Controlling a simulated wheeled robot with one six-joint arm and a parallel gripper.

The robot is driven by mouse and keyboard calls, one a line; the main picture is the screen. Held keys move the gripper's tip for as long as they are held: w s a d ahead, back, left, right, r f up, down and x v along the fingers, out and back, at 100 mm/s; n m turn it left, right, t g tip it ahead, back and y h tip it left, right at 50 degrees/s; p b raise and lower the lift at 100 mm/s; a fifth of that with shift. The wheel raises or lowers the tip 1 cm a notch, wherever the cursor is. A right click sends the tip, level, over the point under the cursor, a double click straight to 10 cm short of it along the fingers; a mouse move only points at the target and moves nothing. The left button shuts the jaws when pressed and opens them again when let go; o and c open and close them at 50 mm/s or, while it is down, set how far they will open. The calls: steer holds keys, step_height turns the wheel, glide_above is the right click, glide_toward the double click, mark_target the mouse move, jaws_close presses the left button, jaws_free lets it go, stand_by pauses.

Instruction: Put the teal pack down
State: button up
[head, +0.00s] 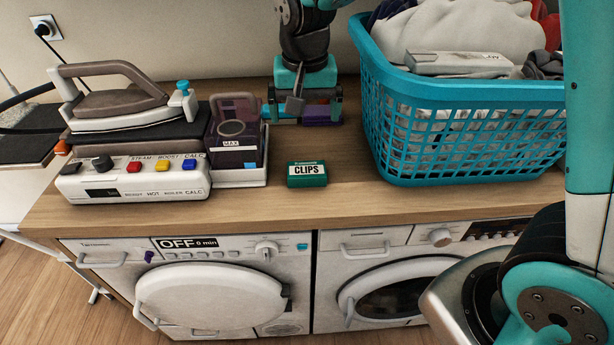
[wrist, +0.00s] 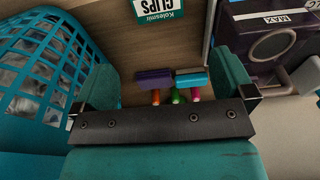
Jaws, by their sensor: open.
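The teal pack (head: 307,174), labelled "CLIPS", rests on the wooden counter (head: 340,205) near its front middle. Its labelled face also shows at the top of the wrist view (wrist: 158,9). My gripper (head: 303,108) is behind the pack, low over the back of the counter and apart from it. In the wrist view my gripper (wrist: 168,88) has its two teal fingers wide apart. A purple item (wrist: 153,77) and a teal-blue item (wrist: 192,77) show between the fingers, with small orange, green and pink parts below them. I cannot tell whether the fingers touch them.
A teal laundry basket (head: 470,90) full of cloth stands right of the pack. A purple tank (head: 237,130) on a white base and a steam iron (head: 115,95) stand left. Two white machines (head: 210,295) are below. The counter between pack and basket is bare.

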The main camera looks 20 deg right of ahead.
steer(key=p, duration=0.1)
glide_above(306, 169)
steer(key=f, duration=1)
steer(key=shift+s+a+f, duration=0.1)
steer(key=shift+s+f, duration=0.1)
steer(key=shift+f, duration=0.2)
steer(key=shift+w+f+p, duration=0.2)
steer(key=shift+f+p, duration=0.75)
steer(key=shift+f, duration=1.75)
steer(key=c, duration=0.7)
steer(key=shift+r, duration=0.1)
